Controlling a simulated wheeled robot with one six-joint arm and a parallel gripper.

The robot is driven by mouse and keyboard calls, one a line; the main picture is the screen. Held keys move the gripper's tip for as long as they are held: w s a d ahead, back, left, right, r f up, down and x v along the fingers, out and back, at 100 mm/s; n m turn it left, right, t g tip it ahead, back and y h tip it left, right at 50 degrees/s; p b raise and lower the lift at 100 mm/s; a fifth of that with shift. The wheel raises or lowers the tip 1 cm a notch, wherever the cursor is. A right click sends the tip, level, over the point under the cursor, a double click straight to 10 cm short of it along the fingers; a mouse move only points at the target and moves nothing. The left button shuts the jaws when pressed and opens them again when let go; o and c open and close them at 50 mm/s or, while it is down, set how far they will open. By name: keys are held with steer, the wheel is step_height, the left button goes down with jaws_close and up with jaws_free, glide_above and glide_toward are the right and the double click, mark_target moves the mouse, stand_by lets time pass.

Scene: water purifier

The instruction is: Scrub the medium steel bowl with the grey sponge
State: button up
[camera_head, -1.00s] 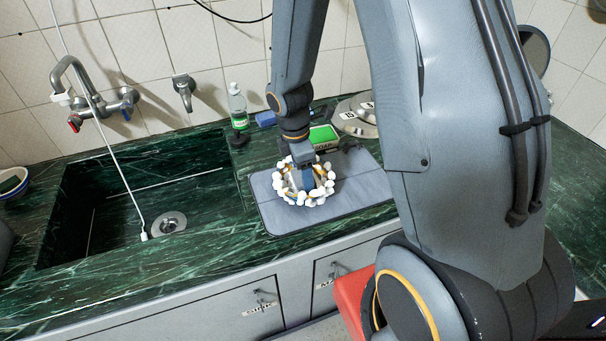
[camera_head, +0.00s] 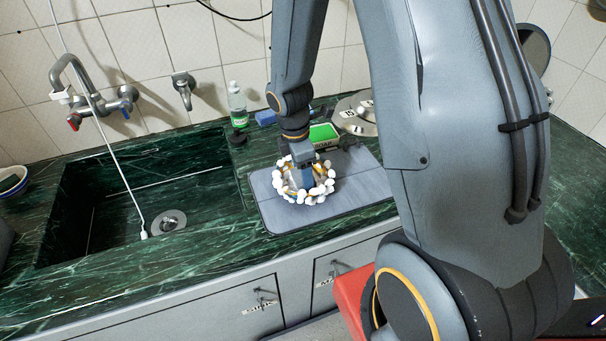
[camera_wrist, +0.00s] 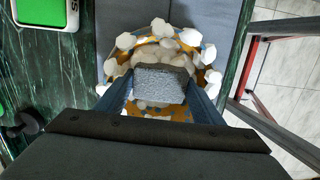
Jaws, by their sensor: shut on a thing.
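My gripper (camera_wrist: 160,92) points down into the bowl and is shut on the grey sponge (camera_wrist: 160,85), which shows between its two blue fingers in the wrist view. The bowl (camera_head: 303,183) stands on a grey mat (camera_head: 270,212). White foam lumps cover its rim, and orange-brown and blue patches show inside it; little bare steel is visible. In the wrist view the bowl (camera_wrist: 178,112) surrounds the sponge, and foam lies thick along its far side. Whether the sponge presses on the bowl's inner wall is hidden by the gripper and foam.
A green-and-white soap box (camera_head: 323,133) stands behind the mat, with round metal lids (camera_head: 368,128) beside it. A bottle (camera_head: 237,104) stands near the sink (camera_head: 165,195) on the left. The mat's right part is clear.

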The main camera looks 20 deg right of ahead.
steer(key=shift+f, duration=0.35)
steer(key=shift+d, duration=0.2)
steer(key=shift+d+p, duration=0.65)
steer(key=shift+d, duration=0.9)
steer(key=shift+w, duration=0.15)
steer(key=shift+w+a+p, duration=0.15)
steer(key=shift+w+a, duration=0.1)
steer(key=shift+w, duration=0.3)
steer(key=shift+w+a+p, duration=0.15)
steer(key=shift+w+a, duration=0.1)
steer(key=shift+w, duration=0.3)
steer(key=shift+a, duration=0.15)
steer(key=shift+w+a, duration=0.25)
steer(key=shift+a, duration=0.3)
steer(key=shift+w+a, duration=0.25)
steer(key=shift+a, duration=0.3)
